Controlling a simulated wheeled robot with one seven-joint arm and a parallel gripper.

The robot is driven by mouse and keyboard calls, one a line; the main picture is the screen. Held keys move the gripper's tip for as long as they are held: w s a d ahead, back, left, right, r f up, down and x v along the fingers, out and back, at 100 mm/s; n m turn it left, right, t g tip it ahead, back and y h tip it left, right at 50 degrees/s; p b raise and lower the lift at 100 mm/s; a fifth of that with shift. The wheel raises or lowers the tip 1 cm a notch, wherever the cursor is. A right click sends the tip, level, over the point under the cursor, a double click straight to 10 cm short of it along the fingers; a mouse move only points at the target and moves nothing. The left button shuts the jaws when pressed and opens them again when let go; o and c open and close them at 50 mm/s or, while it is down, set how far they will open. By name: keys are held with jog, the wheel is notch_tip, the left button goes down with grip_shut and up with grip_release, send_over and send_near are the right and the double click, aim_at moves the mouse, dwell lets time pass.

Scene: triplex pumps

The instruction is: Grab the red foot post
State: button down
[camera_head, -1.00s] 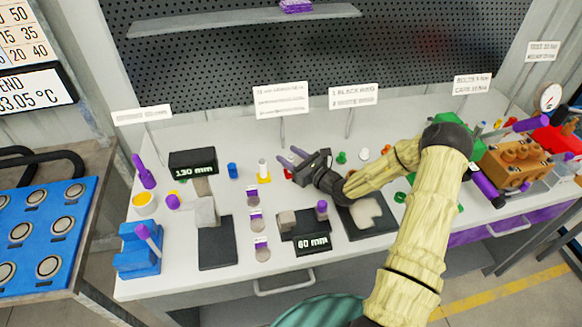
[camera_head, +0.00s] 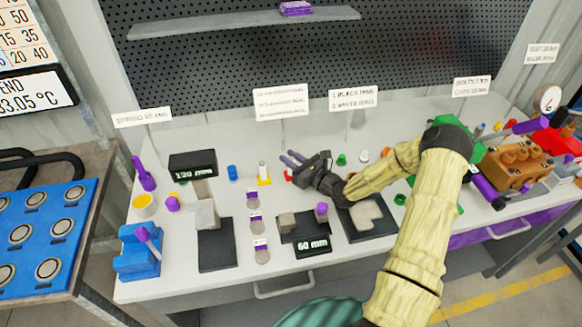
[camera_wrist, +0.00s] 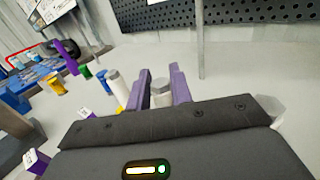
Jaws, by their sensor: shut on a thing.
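The red foot post shows in the head view as a red foot (camera_head: 288,175) on the bench, just below my gripper's fingers. Its upper part is mostly hidden there by the fingers. In the wrist view a pale grey-white post (camera_wrist: 161,94) stands between my two purple fingers. Its foot is hidden behind the gripper body. My gripper (camera_head: 291,157) is shut on this post, also seen in the wrist view (camera_wrist: 160,88). The post looks upright, and I cannot tell any gap under its foot.
A white post with a yellow foot (camera_head: 264,172) stands close to the left, with a blue piece (camera_head: 232,172) beyond it. A green piece (camera_head: 341,159) stands to the right. Sign stands (camera_head: 282,103) rise behind.

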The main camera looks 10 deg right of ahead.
jog(key=shift+r, duration=0.1)
notch_tip(320, 180, up, 10)
jog(key=shift+f+b, duration=0.1)
jog(key=shift+b, duration=0.25)
dwell(0.7)
